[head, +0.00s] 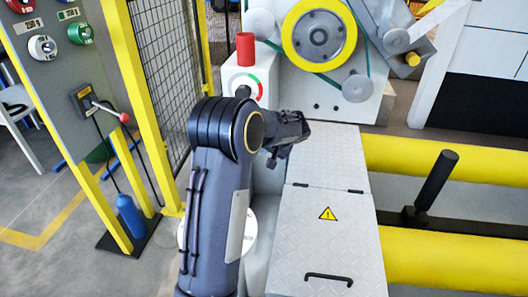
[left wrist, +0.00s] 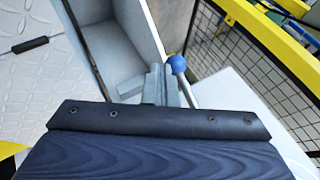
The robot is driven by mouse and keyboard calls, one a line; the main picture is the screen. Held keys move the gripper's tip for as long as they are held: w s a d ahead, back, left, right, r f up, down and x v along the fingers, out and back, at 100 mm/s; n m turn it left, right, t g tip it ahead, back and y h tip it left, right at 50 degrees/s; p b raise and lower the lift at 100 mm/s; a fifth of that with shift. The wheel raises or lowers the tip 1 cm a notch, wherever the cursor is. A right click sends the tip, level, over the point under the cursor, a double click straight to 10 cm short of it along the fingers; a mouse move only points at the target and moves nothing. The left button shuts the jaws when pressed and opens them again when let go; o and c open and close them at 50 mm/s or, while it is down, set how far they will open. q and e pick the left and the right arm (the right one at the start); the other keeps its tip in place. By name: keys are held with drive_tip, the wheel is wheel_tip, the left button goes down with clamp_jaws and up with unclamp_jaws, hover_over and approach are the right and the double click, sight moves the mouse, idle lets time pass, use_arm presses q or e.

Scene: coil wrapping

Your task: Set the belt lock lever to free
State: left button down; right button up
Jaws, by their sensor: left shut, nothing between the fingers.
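A lever with a blue ball knob (left wrist: 178,64) shows in the left wrist view, its pale rod running down beside my gripper's fingers. No label on it is readable, and I cannot tell whether the fingers touch it. In the head view this lever is hidden behind my left arm. My left gripper (head: 271,159) is shut and empty, beside the grey machine; its closed fingers show in the left wrist view (left wrist: 154,88). A red-knobbed lever (head: 124,117) sticks out from the grey panel at the left. My right gripper is not in view.
A dial with green and red arcs (head: 246,85) and a yellow wheel (head: 320,35) with a green belt stand behind my arm. A mesh fence (head: 160,60) is at the left. A plated cover (head: 325,245) and yellow rollers (head: 440,262) lie at the right.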

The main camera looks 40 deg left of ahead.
use_arm(q)
drive_tip(key=s+a+r+m+g+y+b, duration=0.1)
drive_tip(key=a+m+y+b, duration=0.5)
drive_tip(key=y, duration=0.8)
drive_tip(key=shift+s+a+r+g+b, duration=0.2)
drive_tip(key=shift+s+g+b, duration=0.4)
drive_tip(key=shift+s+b, duration=0.75)
drive_tip(key=shift+w+r+y, duration=0.1)
drive_tip(key=shift+r+y, duration=0.05)
drive_tip(key=shift+y, duration=0.15)
drive_tip(key=a+f+v, duration=0.1)
drive_tip(key=f+v, duration=0.1)
drive_tip(key=v, duration=1)
drive_tip(key=shift+d+f, duration=0.25)
drive_tip(key=shift+f, duration=0.2)
